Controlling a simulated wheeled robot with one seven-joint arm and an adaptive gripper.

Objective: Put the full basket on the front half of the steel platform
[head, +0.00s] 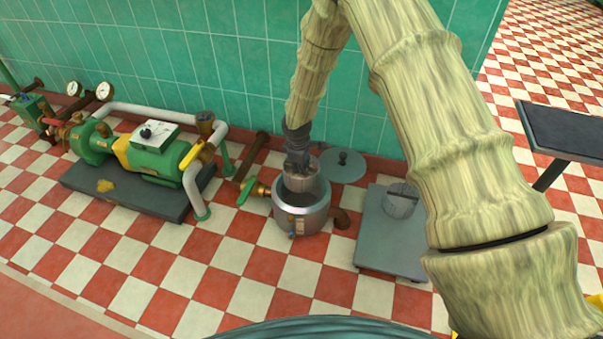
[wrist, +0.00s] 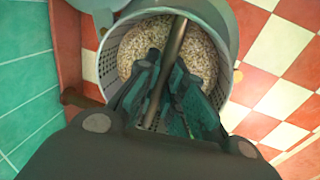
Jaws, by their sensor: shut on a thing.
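The full basket (head: 300,182) is a perforated metal cylinder with a bar handle (wrist: 173,50). In the wrist view pale grain (wrist: 200,52) fills it. My gripper (head: 298,160) is shut on the handle; its fingers also show in the wrist view (wrist: 165,100). The basket is upright at the mouth of the steel kettle (head: 300,219), its upper part above the rim; its lower part is hidden. The steel platform (head: 385,245) is on the floor to the right. A second basket (head: 400,203) stands on its back half; the visible front half is bare.
A round lid (head: 343,166) is behind the kettle. Pipes and a green valve (head: 246,190) are at its left, with a green pump (head: 150,160) on a dark base farther left. A green tiled wall (head: 240,70) is close behind. My arm hides the platform's right side.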

